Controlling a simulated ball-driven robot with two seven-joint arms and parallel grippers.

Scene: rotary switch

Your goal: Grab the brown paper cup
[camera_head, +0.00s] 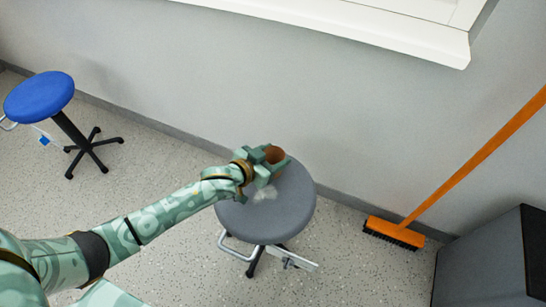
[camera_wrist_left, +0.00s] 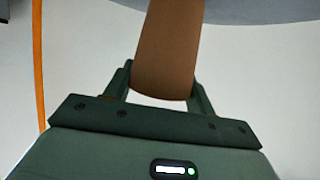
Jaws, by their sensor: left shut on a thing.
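The brown paper cup (camera_head: 274,154) is at the grey stool's far side in the head view, with its open rim showing. In the left wrist view the brown cup (camera_wrist_left: 168,50) stands between the two fingers. My left gripper (camera_head: 268,163) is shut on the cup, and its fingers (camera_wrist_left: 160,88) sit on both sides of it. Part of the cup is hidden by the gripper in the head view. I cannot tell whether the cup touches the seat. My right gripper is not in view.
The grey stool (camera_head: 275,215) stands below my left gripper, with a clear crumpled-looking thing (camera_head: 265,193) on its seat. A blue stool (camera_head: 40,97) is at the left. An orange broom (camera_head: 395,232) leans at the right near a dark box (camera_head: 490,265). The wall is close behind.

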